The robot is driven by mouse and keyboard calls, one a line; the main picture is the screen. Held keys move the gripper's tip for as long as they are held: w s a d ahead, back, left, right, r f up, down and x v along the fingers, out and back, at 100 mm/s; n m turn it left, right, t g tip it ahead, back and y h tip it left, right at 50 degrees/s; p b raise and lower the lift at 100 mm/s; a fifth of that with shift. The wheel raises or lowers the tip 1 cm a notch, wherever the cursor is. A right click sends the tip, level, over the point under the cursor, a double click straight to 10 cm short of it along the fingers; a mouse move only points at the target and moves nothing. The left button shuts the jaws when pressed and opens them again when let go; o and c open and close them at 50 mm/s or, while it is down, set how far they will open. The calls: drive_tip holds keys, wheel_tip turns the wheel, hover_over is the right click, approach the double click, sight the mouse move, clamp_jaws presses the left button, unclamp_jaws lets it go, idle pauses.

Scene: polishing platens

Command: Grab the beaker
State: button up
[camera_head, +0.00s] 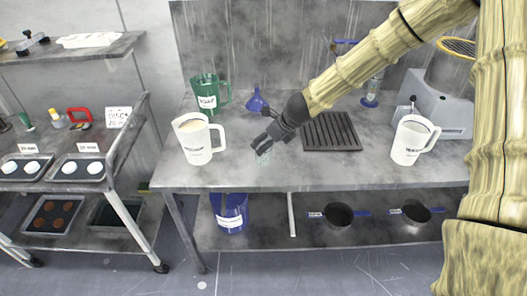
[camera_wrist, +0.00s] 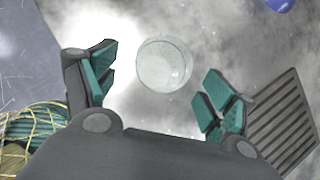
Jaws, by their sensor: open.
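The beaker (camera_wrist: 164,64) is a clear glass vessel, seen from above in the wrist view as a round rim just beyond and between my fingertips. In the head view the beaker (camera_head: 264,157) is faint and see-through on the table, right under my gripper (camera_head: 265,143). My gripper also shows in the wrist view (camera_wrist: 160,90), with its green-padded fingers spread wide and nothing between the pads.
A black ribbed mat (camera_head: 331,131) lies right of my gripper. A white pitcher (camera_head: 196,140) and a green pitcher (camera_head: 207,95) stand to the left, a blue funnel (camera_head: 256,101) behind. Another white pitcher (camera_head: 411,140) stands at the right. The table front (camera_head: 330,172) is clear.

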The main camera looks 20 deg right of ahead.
drive_tip(key=shift+d+p+x, duration=0.2)
drive_tip(key=shift+p+x, duration=0.35)
drive_tip(key=shift+x, duration=2)
drive_tip(key=c, duration=1.1)
